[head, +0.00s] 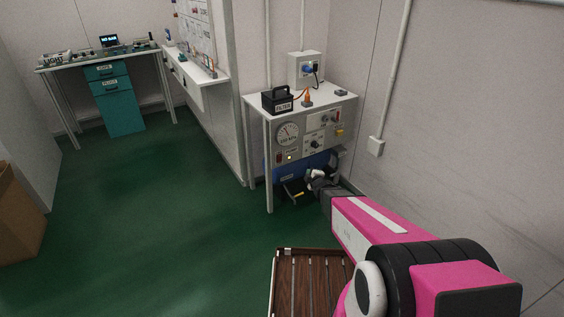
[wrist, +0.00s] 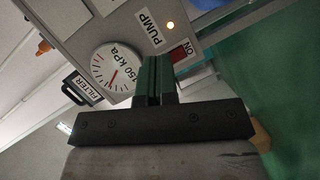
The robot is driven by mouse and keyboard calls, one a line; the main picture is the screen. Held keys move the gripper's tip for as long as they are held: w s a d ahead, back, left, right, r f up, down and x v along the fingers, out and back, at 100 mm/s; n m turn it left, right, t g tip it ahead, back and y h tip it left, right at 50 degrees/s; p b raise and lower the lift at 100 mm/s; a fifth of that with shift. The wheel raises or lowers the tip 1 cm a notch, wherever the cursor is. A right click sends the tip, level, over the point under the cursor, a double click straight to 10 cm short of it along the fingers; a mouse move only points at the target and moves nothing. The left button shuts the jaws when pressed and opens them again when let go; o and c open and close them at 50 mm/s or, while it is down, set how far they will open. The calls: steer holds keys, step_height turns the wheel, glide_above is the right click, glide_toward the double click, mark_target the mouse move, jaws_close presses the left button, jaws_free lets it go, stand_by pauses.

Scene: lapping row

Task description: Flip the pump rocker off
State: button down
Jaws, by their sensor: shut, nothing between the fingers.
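The red pump rocker (wrist: 180,53) shows in the wrist view, on a grey panel beside the PUMP label (wrist: 149,28), with ON lettering next to it. In the head view the rocker (head: 279,158) is a small red spot below the gauge. My gripper (wrist: 156,58) is shut and empty, its dark green fingers together just beside the rocker in the picture. The fingers partly cover the area by the rocker; I cannot tell if they touch the panel. In the head view my gripper is low in front of the panel, its fingertips unclear.
A pressure gauge (head: 287,134) is above the rocker, with knobs to its right. A black FILTER box (head: 277,100) stands on the bench top (head: 330,103). A wooden slatted platform (head: 310,285) lies in front.

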mark_target(280, 157)
steer(key=s+a+f+n+y, duration=0.1)
steer(key=a+f+n+y, duration=0.1)
steer(key=a+n+y, duration=0.4)
steer(key=shift+a+n+t, duration=0.3)
steer(key=shift+n+t, duration=0.1)
steer(key=shift+n, duration=0.1)
steer(key=shift+f, duration=0.1)
steer(key=x, duration=1.2)
steer(key=shift+w+a, duration=0.25)
steer(key=shift+w, duration=0.05)
steer(key=shift+w+a+r, duration=0.25)
steer(key=shift+w+a, duration=0.05)
steer(key=shift+w, duration=0.15)
steer(key=shift+w+a, duration=0.15)
steer(key=shift+w, duration=0.05)
steer(key=shift+s+r, duration=0.1)
steer(key=shift+s, duration=0.05)
